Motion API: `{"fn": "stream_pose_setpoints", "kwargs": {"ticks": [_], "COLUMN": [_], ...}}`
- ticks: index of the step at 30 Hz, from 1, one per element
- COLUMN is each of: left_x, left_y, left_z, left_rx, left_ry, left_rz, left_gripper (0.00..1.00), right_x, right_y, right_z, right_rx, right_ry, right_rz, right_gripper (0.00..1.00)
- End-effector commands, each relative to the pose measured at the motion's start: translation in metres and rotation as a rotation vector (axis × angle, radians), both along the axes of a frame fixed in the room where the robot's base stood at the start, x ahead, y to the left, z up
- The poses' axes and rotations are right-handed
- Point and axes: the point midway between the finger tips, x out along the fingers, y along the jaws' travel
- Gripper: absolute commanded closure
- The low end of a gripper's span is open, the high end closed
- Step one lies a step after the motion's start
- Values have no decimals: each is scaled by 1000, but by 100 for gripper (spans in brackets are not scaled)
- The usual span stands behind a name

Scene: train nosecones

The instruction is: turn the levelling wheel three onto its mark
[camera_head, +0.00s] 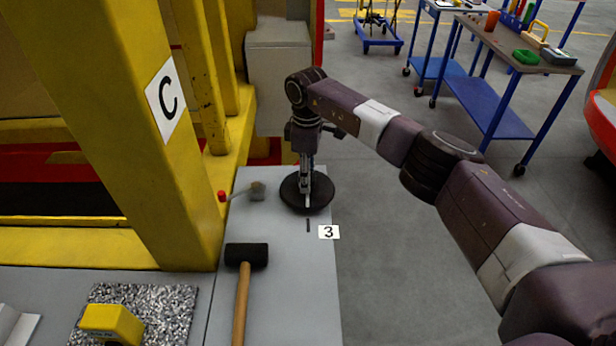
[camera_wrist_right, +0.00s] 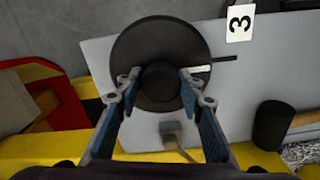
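The levelling wheel three is a black disc (camera_head: 319,200) on the grey bench top, beside a white label marked 3 (camera_head: 328,232). A dark mark (camera_head: 308,225) lies on the bench at its near edge. In the right wrist view the wheel (camera_wrist_right: 135,50) carries a white line (camera_wrist_right: 201,68) that points towards the dark mark (camera_wrist_right: 224,58), nearly in line with it. My right gripper (camera_head: 306,200) reaches down from above; its fingers (camera_wrist_right: 160,80) close against both sides of the raised round hub. My left gripper is not in view.
A black-headed mallet (camera_head: 246,255) and a small grey-headed tool with a red end (camera_head: 256,191) lie left of the wheel. A yellow block (camera_head: 112,322) sits on a speckled mat. A yellow post with label C (camera_head: 168,97) rises on the left. Blue trolleys (camera_head: 490,100) stand behind.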

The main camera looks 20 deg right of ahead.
Motion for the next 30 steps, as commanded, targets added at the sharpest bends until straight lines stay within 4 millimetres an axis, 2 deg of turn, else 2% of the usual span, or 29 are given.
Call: {"fn": "stream_pose_setpoints", "kwargs": {"ticks": [1, 4, 12, 16, 30], "left_x": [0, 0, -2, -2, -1], "left_y": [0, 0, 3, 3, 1], "left_z": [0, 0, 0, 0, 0], "left_rx": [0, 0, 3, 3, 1], "left_ry": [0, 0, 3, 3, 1], "left_rz": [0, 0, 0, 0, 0], "left_gripper": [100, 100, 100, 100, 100], "right_x": [1, 1, 0, 1, 1], "right_y": [-1, 0, 0, 0, 0], "right_z": [2, 1, 1, 10, 101], "right_rx": [1, 0, 1, 1, 1], "right_ry": [-4, -2, 0, -2, -3], "right_rz": [-1, 0, 1, 1, 0], "right_gripper": [59, 49, 49, 49, 49]}}
